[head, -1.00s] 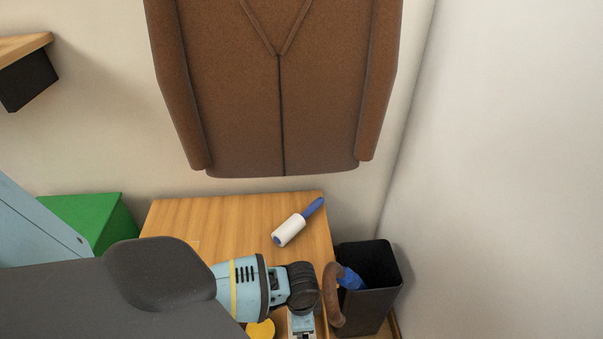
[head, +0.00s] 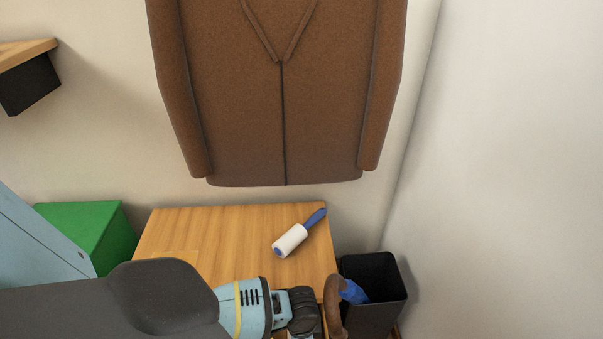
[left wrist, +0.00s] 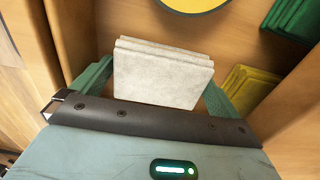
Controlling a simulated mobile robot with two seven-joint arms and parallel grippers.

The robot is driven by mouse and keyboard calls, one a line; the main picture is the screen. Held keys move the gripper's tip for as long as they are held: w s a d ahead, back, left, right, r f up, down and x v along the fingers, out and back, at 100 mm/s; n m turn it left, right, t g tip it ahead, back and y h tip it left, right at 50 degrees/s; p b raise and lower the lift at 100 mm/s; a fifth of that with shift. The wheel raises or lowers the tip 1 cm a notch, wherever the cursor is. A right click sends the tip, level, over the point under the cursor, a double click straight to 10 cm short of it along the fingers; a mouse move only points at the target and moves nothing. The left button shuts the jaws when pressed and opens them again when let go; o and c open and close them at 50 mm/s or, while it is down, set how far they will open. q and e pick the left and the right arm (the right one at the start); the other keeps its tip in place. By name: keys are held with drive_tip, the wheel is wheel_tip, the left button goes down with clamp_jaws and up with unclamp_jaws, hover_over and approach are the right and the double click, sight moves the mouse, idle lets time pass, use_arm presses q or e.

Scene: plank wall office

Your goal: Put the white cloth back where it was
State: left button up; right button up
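The white cloth (left wrist: 158,82) is a folded, layered pale stack in the left wrist view. It sits between the two teal fingers of my left gripper (left wrist: 160,70), one at each side edge, and they appear to press on it. Whether the cloth also touches a surface below cannot be told. In the head view my left arm reaches down past the front of the wooden cabinet top; its fingers and the cloth are out of sight there. My right gripper is not in view.
Inside the wooden compartment are a yellow round thing (left wrist: 195,3), a green folded cloth (left wrist: 293,18) and a yellow folded cloth (left wrist: 248,88). A lint roller (head: 292,240) lies on the cabinet top (head: 215,225). A black bin (head: 380,310) stands right; a brown coat (head: 280,110) hangs above.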

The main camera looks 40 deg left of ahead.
use_arm(q)
drive_tip(key=shift+r, duration=0.1)
drive_tip(key=shift+r, duration=0.35)
wheel_tip(320, 180, up, 11)
drive_tip(key=p, duration=0.4)
drive_tip(key=shift+r, duration=0.2)
